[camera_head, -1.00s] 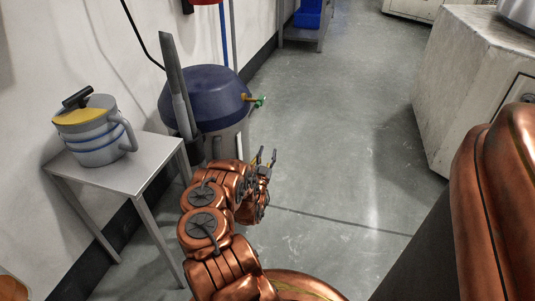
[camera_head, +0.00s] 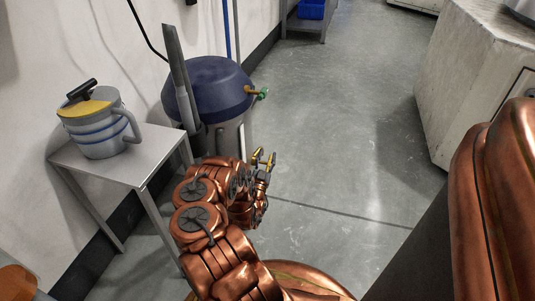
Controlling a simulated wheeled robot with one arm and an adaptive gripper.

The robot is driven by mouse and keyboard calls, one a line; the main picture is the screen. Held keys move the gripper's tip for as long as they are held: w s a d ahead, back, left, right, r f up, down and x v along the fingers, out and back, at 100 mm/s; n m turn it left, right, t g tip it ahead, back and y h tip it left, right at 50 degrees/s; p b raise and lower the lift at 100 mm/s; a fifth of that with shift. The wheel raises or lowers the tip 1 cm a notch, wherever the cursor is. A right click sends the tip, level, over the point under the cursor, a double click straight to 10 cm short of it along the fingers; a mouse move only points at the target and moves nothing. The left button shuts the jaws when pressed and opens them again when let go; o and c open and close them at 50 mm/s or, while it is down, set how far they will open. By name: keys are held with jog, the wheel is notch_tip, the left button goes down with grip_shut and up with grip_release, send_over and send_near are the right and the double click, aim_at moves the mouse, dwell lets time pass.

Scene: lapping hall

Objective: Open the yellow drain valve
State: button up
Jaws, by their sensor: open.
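A tank with a dark blue domed lid (camera_head: 208,90) and grey body stands on the floor by the wall. A brass tap with a green handle (camera_head: 263,94) sticks out to the right from its upper side. A small yellow piece (camera_head: 256,158), possibly the yellow drain valve, shows low at the tank's right side, beside my left fingertip. My gripper (camera_head: 265,159) is open, fingers pointing up the picture, below the green-handled tap. I cannot tell whether it touches the yellow piece. My copper arm hides the lower tank.
A small grey table (camera_head: 157,165) with a grey jug (camera_head: 97,136) with a yellow lid stands left of my arm. A dark grey upright shaft (camera_head: 179,75) stands before the tank. A pale cabinet (camera_head: 470,80) stands at right. The floor (camera_head: 335,140) between is clear.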

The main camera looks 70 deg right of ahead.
jog(key=shift+v, duration=1.55)
jog(key=shift+r, duration=0.1)
